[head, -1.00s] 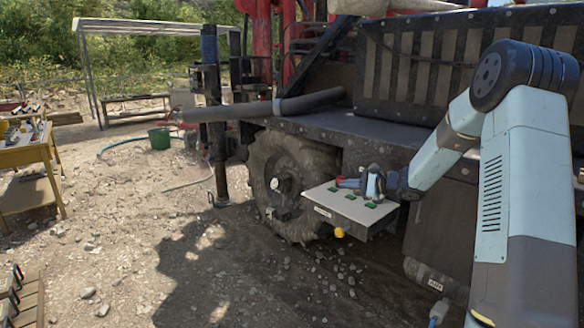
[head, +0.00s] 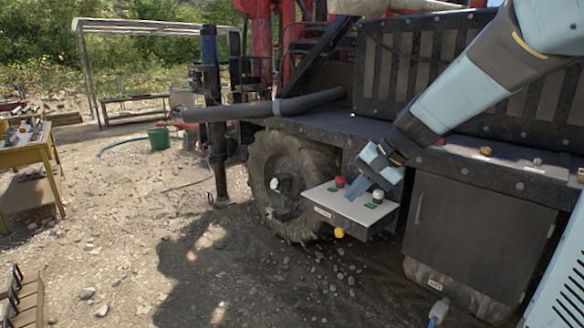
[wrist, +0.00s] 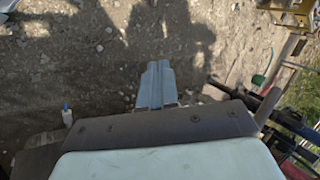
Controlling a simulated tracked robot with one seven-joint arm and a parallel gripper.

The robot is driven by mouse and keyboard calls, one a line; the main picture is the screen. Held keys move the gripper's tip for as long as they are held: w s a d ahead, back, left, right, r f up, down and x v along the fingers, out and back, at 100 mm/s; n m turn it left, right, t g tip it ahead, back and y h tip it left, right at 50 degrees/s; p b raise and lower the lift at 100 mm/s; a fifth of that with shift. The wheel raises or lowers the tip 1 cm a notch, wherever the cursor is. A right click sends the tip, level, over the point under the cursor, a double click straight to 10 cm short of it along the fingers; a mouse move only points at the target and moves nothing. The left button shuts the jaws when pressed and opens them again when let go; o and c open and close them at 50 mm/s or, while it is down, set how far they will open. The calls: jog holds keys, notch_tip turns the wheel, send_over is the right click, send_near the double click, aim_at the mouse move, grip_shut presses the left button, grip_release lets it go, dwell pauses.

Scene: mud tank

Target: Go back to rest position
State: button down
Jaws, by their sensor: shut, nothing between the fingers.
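My gripper (head: 360,191) hangs from the arm at the right, pointing down and to the left in the head view. Its fingers are together and hold nothing. It is in front of or above the grey control box (head: 325,201); I cannot tell how large the gap is. A red knob (head: 340,181) and a white knob (head: 377,196) stand on the box top, on either side of the fingers in the picture. In the wrist view the closed fingers (wrist: 153,85) point away over the shaded ground.
The machine's wheel (head: 287,185) and dark deck (head: 360,126) are behind the box. A cabinet (head: 465,230) stands to its right. A yellow table (head: 22,155) is at far left, a green bucket (head: 159,139) farther back. The stony ground in front is open.

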jog(key=s+d+r+n+t+h, duration=0.1)
jog(key=s+d+n+h, duration=0.1)
jog(key=s, duration=0.7)
jog(key=s+d+r+n+t+h, duration=0.1)
jog(key=s+d+n+h, duration=0.1)
jog(key=s+d+h, duration=0.2)
jog(key=shift+s+d+r+n+t, duration=0.35)
jog(key=shift+s+d, duration=1.2)
jog(key=shift+s, duration=1.45)
